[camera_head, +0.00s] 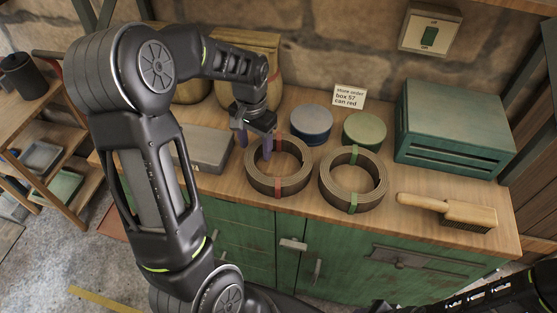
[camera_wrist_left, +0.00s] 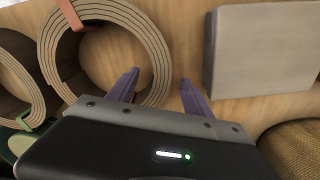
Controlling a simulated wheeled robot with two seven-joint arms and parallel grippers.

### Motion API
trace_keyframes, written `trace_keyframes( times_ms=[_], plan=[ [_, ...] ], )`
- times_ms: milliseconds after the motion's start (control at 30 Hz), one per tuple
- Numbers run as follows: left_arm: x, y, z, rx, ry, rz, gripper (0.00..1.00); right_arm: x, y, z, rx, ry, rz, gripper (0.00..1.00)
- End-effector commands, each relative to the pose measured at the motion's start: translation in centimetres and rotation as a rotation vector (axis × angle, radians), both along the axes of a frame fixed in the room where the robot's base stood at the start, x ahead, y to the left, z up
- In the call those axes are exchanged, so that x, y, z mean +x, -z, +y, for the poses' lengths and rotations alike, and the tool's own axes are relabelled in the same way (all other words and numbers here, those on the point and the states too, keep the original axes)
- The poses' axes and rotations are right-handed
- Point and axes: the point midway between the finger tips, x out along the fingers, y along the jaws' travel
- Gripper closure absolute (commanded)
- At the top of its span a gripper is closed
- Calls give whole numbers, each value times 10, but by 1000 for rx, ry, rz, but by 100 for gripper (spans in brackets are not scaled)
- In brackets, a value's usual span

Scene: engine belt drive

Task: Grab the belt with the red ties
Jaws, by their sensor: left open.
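The belt with red ties (camera_head: 296,185) is a coiled brown ring lying on the wooden counter, with a red tie at its front and another at its back. It also shows in the left wrist view (camera_wrist_left: 152,42), at the upper left. My left gripper (camera_head: 254,149) is open at the left side of this coil. In the left wrist view its two purple fingers (camera_wrist_left: 158,88) stand apart, one over or by the coil's wall and the other outside it. I cannot tell whether they touch the belt. My right gripper is not in view.
A similar belt with green ties (camera_head: 370,203) lies just right. Behind stand a blue can (camera_head: 311,124) and a green can (camera_head: 364,131). A grey box (camera_head: 207,149) is left of the gripper. A brush (camera_head: 450,211) and a green crate (camera_head: 452,128) are at right.

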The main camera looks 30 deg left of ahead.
Motion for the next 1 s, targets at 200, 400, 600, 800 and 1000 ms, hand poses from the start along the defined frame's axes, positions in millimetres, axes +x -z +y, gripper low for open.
trace_keyframes(
  times_ms=[200,400,600,800,1000],
  plan=[
    [0,2,0,0,0,-1,41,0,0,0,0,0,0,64],
    [0,1,0,0,0,-1,41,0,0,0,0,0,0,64],
    [0,1,0,0,0,-1,42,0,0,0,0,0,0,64],
    [0,1,0,0,0,-1,59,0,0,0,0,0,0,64],
    [0,1,0,0,0,-1,75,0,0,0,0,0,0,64]
  ],
)
